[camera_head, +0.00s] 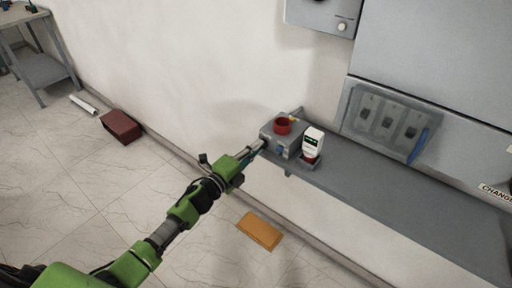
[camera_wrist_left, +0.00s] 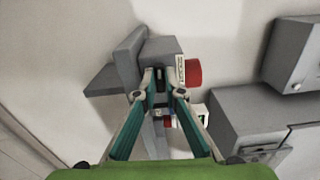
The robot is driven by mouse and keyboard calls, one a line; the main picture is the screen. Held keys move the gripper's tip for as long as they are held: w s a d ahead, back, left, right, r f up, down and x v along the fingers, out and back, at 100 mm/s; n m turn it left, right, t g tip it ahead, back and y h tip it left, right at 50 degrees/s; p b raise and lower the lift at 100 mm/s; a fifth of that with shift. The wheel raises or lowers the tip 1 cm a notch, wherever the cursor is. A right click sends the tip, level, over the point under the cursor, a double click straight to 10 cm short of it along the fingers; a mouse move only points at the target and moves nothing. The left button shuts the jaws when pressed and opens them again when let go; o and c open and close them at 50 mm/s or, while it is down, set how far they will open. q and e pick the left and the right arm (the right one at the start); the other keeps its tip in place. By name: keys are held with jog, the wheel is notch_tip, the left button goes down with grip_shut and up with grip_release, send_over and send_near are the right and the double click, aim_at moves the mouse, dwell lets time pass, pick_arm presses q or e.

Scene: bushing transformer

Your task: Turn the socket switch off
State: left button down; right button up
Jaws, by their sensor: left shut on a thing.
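A grey socket box (camera_head: 284,137) with a red round part (camera_head: 282,126) on top sits at the left end of the grey shelf. A small blue part shows on its front. My left gripper (camera_head: 258,147) reaches the box's left side. In the left wrist view the grey box (camera_wrist_left: 165,48) is straight ahead, with the red part (camera_wrist_left: 194,72) to its right. The two fingertips of my left gripper (camera_wrist_left: 160,94) are at the box face, closed in on the small dark switch (camera_wrist_left: 159,74), whose position I cannot tell. My right gripper is not in view.
A white device with a dark screen (camera_head: 313,141) stands right of the box on the shelf (camera_head: 400,195). A panel with several switches (camera_head: 385,122) is on the wall behind. An orange board (camera_head: 260,230) and a dark red box (camera_head: 121,126) lie on the floor.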

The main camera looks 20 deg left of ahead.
pick_arm(q)
jog(key=shift+n, duration=0.4)
jog(key=c, duration=2.1)
grip_release()
jog(key=shift+c, duration=0.2)
jog(key=v, duration=1.2)
